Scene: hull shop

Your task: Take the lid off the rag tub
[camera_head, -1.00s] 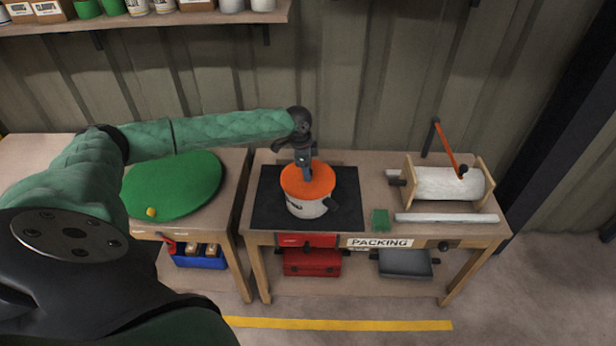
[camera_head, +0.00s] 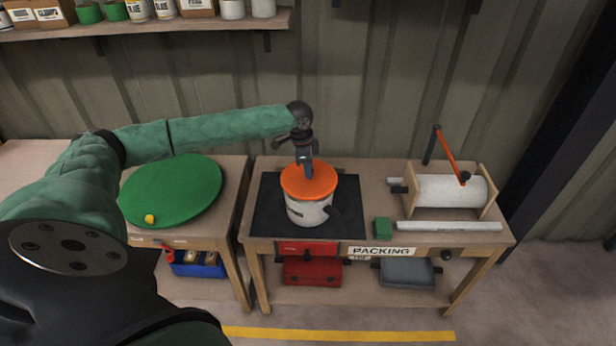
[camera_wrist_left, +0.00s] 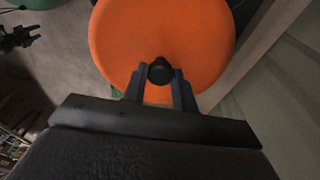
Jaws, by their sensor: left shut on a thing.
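The rag tub (camera_head: 309,213) is a pale tub with a dark side handle, standing upright on a black mat on the packing bench. Its orange lid (camera_head: 300,187) is over its top and looks level. No clear gap shows between lid and tub. My left gripper (camera_head: 308,172) points down from above and is shut on the lid's dark knob (camera_wrist_left: 160,71), with a finger on each side of it. The lid (camera_wrist_left: 125,40) fills the upper middle of the left wrist view. A dark shape at that view's left edge looks like my right gripper (camera_wrist_left: 18,38); its jaws are unclear.
The black mat (camera_head: 264,213) lies around the tub. To its right are a green block (camera_head: 382,228), a pale bar (camera_head: 449,226) and a white roll in a wooden stand (camera_head: 450,191). A green disc (camera_head: 172,190) lies on the left bench. A shelf is above left.

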